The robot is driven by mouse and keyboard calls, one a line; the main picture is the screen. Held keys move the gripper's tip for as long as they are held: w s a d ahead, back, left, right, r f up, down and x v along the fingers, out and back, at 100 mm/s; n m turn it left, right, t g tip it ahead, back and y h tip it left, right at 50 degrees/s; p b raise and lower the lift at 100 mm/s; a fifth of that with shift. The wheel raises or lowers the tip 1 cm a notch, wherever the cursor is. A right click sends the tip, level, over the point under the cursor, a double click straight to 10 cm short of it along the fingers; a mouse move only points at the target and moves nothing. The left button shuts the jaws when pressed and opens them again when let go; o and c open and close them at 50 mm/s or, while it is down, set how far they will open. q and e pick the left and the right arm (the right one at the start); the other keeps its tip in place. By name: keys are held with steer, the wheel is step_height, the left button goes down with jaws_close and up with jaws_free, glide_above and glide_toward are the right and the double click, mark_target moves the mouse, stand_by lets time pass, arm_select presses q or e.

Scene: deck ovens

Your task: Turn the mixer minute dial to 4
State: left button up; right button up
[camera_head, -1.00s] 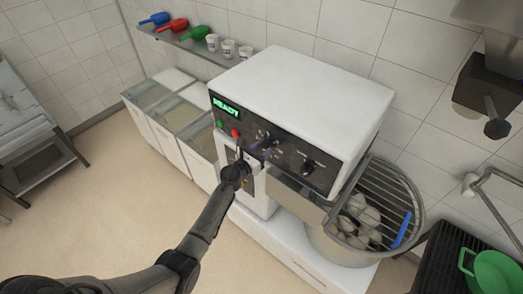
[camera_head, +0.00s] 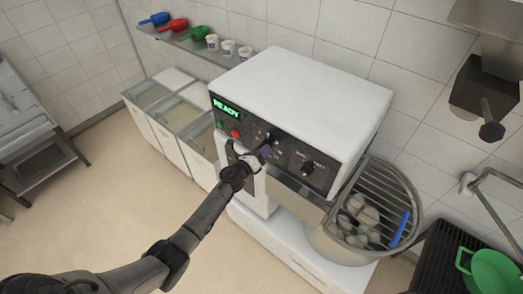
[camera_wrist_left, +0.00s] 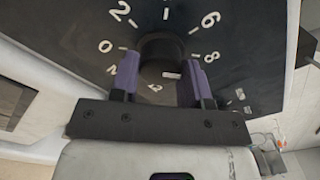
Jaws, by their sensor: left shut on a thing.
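The mixer (camera_head: 305,95) has a dark front panel with a green READY display. In the left wrist view, the black minute dial (camera_wrist_left: 160,48) sits in a ring of white numbers; 0, 2, 6 and 8 are readable. A short white mark shows on the dial's lower edge; which number it points to I cannot tell. My left gripper (camera_wrist_left: 160,77) has its purple fingers on either side of the dial and is shut on it. In the head view, my left gripper (camera_head: 264,152) partly hides the dial. My right gripper is not in view.
A second knob (camera_head: 308,168) is to the right on the panel, and a red button (camera_head: 236,134) is to the left. A bowl with a wire guard (camera_head: 385,190) stands at the right. Bins (camera_head: 182,112) stand at the left below a shelf of scoops and cups.

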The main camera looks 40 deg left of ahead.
arm_select(q)
steer(key=n+p, duration=0.2)
steer(key=n, duration=1.6)
steer(key=shift+r+p, duration=0.15)
steer(key=shift+p, duration=0.15)
steer(key=shift+n, duration=0.4)
steer(key=o, duration=0.9)
